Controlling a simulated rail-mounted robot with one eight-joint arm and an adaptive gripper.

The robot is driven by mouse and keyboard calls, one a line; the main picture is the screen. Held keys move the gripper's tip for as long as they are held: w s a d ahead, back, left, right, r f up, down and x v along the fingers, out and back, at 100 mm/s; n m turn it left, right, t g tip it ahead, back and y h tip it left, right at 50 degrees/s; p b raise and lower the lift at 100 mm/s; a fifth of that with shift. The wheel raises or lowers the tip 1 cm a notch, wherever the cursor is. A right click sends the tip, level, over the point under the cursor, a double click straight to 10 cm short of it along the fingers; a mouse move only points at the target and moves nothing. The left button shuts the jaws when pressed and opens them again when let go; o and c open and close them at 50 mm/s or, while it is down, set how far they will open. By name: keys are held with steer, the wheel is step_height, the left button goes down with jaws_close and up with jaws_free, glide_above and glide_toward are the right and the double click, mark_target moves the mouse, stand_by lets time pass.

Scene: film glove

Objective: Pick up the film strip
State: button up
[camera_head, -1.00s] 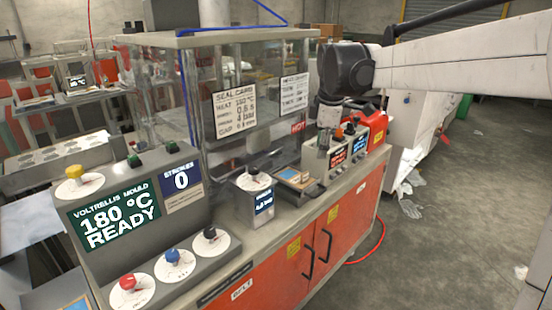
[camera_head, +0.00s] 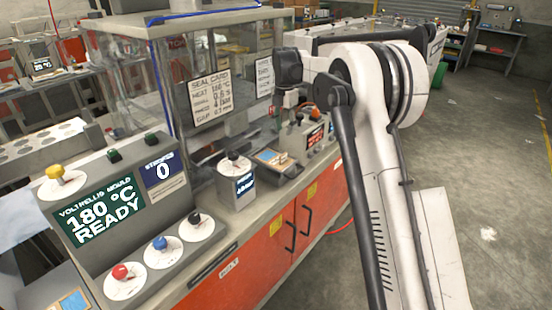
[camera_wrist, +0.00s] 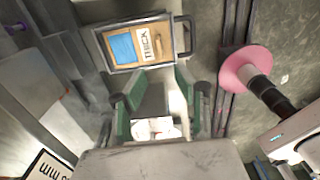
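My gripper (camera_head: 286,112) hangs over the bench near a small framed tray (camera_head: 262,153). In the wrist view its two green-padded fingers (camera_wrist: 154,92) are apart, with a dark block and a white patch visible between and below them. The tray (camera_wrist: 108,44) lies ahead of the fingertips and has a dark handle on its right. In it are a blue patch (camera_wrist: 122,48) and a tan card (camera_wrist: 148,42) lettered THICK. I cannot tell whether the blue patch is the film strip; no other strip is clear. The gripper seems to hold nothing.
A pink disc with a black knob (camera_wrist: 283,104) stands right of the fingers in the wrist view. A grey box with a dial (camera_head: 235,185) is left of the tray, a control box (camera_head: 311,135) right. A clear-walled enclosure (camera_head: 205,65) stands behind. The floor at right is open.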

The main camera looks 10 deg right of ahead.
mark_target(283, 163)
step_height(283, 163, down, 13)
steer(key=shift+r+p, duration=0.1)
steer(key=shift+p, duration=0.7)
jaws_close()
